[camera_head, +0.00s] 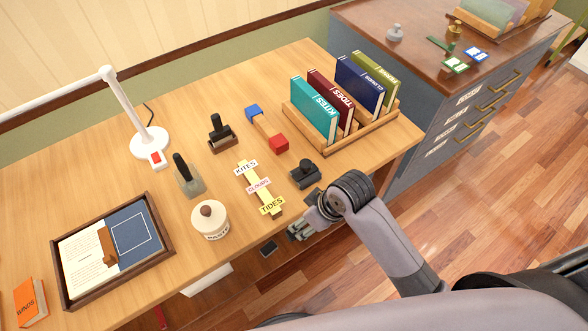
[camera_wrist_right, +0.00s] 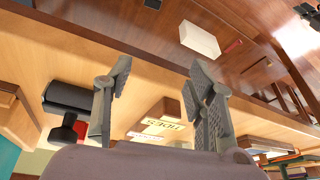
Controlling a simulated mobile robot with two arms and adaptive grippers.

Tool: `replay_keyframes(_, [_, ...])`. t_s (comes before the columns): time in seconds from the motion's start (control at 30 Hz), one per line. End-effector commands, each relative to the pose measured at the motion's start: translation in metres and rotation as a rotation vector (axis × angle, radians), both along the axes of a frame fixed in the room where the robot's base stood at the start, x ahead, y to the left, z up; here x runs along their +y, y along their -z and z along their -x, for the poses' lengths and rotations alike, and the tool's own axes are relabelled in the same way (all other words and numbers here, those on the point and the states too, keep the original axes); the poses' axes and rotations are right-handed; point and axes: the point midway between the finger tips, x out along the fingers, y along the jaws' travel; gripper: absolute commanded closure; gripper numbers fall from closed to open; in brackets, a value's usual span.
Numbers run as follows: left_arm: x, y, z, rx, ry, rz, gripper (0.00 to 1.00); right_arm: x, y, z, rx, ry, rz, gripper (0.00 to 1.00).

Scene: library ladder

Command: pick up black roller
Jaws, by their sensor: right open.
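A black piece with a rounded body and a knob on top (camera_head: 305,175) lies on the wooden desk near its front edge, right of the yellow label strips; it looks like the black roller. In the right wrist view it shows at the left (camera_wrist_right: 75,97), beside the left finger and outside the gap. My right gripper (camera_head: 302,229) is at the desk's front edge, nearer to me than the black piece and apart from it. In the right wrist view the fingers (camera_wrist_right: 160,70) are spread with nothing between them. My left gripper is in neither view.
Yellow strips (camera_head: 259,188), a blue-and-red piece (camera_head: 266,130) and a book rack (camera_head: 330,147) surround the black piece. A paste jar (camera_head: 209,220), two black-handled tools (camera_head: 221,132) (camera_head: 187,177), a lamp (camera_head: 150,141) and a framed tray (camera_head: 168,236) stand further left.

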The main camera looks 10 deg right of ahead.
Motion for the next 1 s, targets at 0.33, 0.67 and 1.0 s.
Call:
replay_keyframes(0.33, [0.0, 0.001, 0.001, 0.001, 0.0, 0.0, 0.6, 0.023, -0.039, -0.048, -0.016, -0.274, 0.03, 0.49])
replay_keyframes(0.67, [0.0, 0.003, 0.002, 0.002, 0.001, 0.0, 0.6, 0.008, -0.126, -0.109, 0.023, -0.687, 0.204, 0.49])
replay_keyframes(1.0, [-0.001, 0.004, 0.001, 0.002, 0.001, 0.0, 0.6, -0.031, -0.203, -0.134, 0.107, -0.889, 0.341, 0.49])
